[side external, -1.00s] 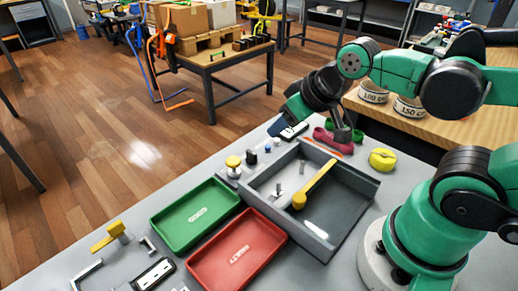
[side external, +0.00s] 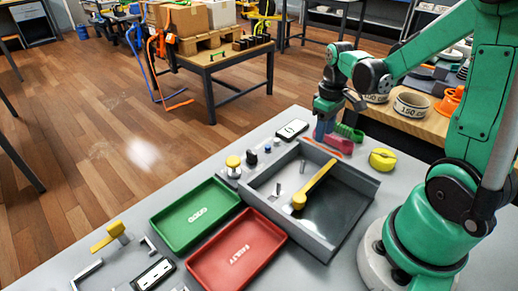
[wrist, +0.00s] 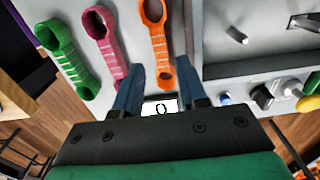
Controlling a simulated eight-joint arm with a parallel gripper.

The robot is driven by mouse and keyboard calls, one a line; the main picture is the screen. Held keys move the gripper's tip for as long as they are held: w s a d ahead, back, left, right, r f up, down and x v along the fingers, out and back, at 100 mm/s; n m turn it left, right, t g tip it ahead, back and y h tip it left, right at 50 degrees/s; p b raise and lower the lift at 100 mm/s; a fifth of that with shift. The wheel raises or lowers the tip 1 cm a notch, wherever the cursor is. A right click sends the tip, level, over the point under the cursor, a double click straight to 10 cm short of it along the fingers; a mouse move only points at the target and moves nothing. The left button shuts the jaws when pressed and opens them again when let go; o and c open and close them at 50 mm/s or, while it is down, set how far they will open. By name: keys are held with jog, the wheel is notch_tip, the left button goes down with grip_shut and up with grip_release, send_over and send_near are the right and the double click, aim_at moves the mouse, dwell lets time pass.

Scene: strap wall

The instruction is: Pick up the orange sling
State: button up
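The orange sling (wrist: 157,35) is a flat strap with a ring at each end, upright in the wrist view. Its near ring lies between the two blue fingers of my gripper (wrist: 159,72), which are spread apart. In the side view my gripper (side external: 321,134) points down over the back edge of the table, and only a thin strip of the orange sling (side external: 330,149) shows. A pink sling (wrist: 105,42) and a green sling (wrist: 66,58) lie to the left in the wrist view. I cannot tell how high the fingertips are.
A grey tray (side external: 258,182) with a yellow-handled tool (side external: 320,180) stands just in front. Green (side external: 194,214) and red (side external: 236,250) trays lie farther forward. A yellow round object (side external: 383,159) sits to the right, and a white-screened device (side external: 292,129) lies left of my gripper.

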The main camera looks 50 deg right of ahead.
jog(key=shift+f, duration=2.35)
grip_shut()
